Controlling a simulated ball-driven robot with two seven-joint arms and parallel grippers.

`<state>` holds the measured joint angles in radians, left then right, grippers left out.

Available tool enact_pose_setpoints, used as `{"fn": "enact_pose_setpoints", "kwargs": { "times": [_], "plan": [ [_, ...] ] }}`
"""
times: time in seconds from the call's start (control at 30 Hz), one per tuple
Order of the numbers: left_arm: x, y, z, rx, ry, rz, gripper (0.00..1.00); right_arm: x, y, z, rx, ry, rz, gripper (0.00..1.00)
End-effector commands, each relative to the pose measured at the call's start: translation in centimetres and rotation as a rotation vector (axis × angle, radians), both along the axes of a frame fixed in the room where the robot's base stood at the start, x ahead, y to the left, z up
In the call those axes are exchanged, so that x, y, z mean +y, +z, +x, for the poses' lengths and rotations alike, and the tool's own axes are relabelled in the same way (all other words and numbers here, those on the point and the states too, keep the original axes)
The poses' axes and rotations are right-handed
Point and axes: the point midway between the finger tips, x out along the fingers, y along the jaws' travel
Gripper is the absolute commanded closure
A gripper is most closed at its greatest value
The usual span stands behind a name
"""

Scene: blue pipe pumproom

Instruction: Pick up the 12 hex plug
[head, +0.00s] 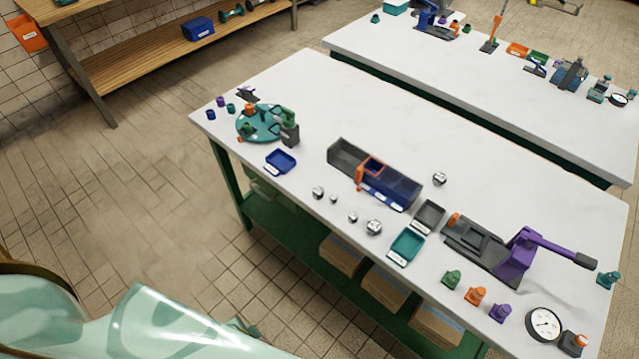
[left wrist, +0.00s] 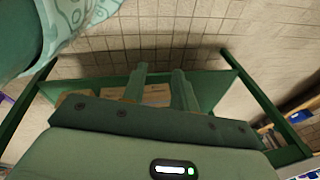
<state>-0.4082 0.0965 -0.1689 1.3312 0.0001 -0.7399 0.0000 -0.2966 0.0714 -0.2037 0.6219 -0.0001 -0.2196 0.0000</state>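Several silver metal plugs stand on the white table (head: 290,90) in the head view. One plug (head: 318,193) and a smaller one (head: 333,199) are at the left, another (head: 352,217) and a larger one (head: 374,227) are nearer the trays, and one (head: 439,179) stands apart behind. Their size marks are too small to read, so I cannot tell which is the 12 hex plug. My left gripper (left wrist: 158,78) shows two green fingers apart with nothing between them. It points toward the table's lower green frame, away from the plugs. My right gripper is not in view.
Near the plugs are a blue tray (head: 281,162), a long divided bin (head: 390,188), a grey tray (head: 428,216) and a teal tray (head: 405,246). A purple-handled press (head: 515,255) and a gauge (head: 543,323) are at right. Cardboard boxes (head: 388,296) sit on the shelf below.

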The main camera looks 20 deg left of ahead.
Motion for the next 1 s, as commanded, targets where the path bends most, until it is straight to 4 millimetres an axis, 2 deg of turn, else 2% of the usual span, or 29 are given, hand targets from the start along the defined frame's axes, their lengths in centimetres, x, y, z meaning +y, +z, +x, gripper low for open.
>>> {"fn": "enact_pose_setpoints", "kwargs": {
  "times": [0.03,0.1,0.2,0.4,0.53,0.57,0.6,0.8,0.9,1.0],
  "plan": [
    [0.2,3.4,2.3,-0.043,-0.022,0.027,0.71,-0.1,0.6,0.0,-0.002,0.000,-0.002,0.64],
    [0.6,7.3,4.6,-0.083,-0.048,0.071,0.71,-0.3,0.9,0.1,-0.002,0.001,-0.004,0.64],
    [1.2,12.3,6.9,-0.131,-0.069,0.125,0.71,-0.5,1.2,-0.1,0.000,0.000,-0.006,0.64],
    [2.1,21.0,9.3,-0.218,-0.074,0.192,0.71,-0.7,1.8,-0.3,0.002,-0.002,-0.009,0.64],
    [1.2,26.3,10.5,-0.304,-0.033,0.139,0.71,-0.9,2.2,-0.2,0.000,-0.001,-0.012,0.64],
    [0.3,27.5,10.9,-0.336,-0.011,0.085,0.71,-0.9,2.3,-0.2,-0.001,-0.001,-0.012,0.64],
    [-1.6,28.9,11.5,-0.384,0.034,-0.029,0.71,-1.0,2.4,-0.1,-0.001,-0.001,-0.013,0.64],
    [-10.2,31.2,14.2,-0.472,0.308,-0.644,0.71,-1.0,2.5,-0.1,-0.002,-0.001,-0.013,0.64],
    [-13.5,32.5,15.3,-0.453,0.485,-0.951,0.71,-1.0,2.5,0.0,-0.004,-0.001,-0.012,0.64],
    [-15.7,33.9,16.6,-0.396,0.713,-1.272,0.71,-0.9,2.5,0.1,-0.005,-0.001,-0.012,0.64]
  ]
}}
